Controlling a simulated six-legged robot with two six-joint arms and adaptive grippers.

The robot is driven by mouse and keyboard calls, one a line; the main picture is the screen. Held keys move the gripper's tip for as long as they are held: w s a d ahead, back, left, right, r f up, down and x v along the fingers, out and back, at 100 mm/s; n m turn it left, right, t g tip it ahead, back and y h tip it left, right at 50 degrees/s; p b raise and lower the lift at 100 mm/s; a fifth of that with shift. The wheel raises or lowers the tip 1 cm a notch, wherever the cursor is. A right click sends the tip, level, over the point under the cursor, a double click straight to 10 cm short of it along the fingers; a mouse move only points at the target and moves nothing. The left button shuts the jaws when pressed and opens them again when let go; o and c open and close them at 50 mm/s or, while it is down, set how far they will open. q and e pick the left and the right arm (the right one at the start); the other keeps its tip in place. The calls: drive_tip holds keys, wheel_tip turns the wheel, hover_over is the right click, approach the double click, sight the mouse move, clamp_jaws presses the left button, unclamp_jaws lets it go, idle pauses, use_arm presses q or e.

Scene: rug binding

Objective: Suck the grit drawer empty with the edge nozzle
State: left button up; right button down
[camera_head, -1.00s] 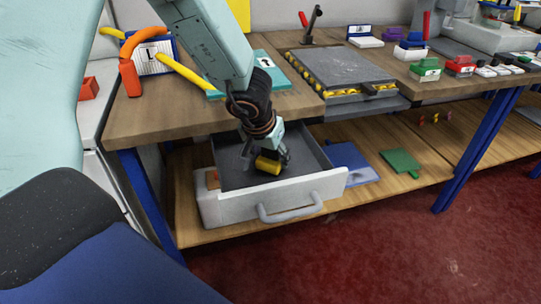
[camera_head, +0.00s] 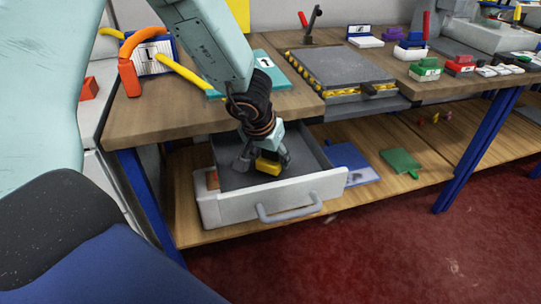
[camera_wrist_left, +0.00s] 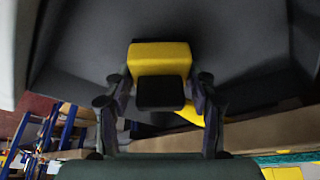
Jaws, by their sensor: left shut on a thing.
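The grit drawer (camera_head: 300,188), pale grey with a bar handle and a dark inside, stands pulled out under the bench top. My left gripper (camera_head: 264,158) reaches down into it and is shut on the edge nozzle (camera_head: 268,163), a small yellow block. In the left wrist view the yellow nozzle (camera_wrist_left: 160,60) with a black end sits between the fingers of the left gripper (camera_wrist_left: 160,95), over the dark drawer inside. Whether the nozzle touches the drawer floor cannot be told. I cannot make out grit in the drawer. My right gripper is not in view.
A yellow hose (camera_head: 183,73) and an orange curved handle (camera_head: 131,78) are on the bench top (camera_head: 170,115) at the left. A blue bench leg (camera_head: 150,205) stands left of the drawer. Blue (camera_head: 350,162) and green (camera_head: 402,162) flat pieces lie on the lower shelf.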

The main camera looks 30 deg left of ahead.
use_arm(q)
drive_tip(key=shift+f, duration=0.3)
drive_tip(key=shift+s+f, duration=0.1)
idle(1.9)
drive_tip(key=shift+r+p, duration=0.75)
drive_tip(key=shift+p, duration=0.25)
wheel_tip(320, 180, up, 6)
drive_tip(key=p, duration=0.6)
drive_tip(key=shift+f+p, duration=0.2)
drive_tip(key=shift+p, duration=0.2)
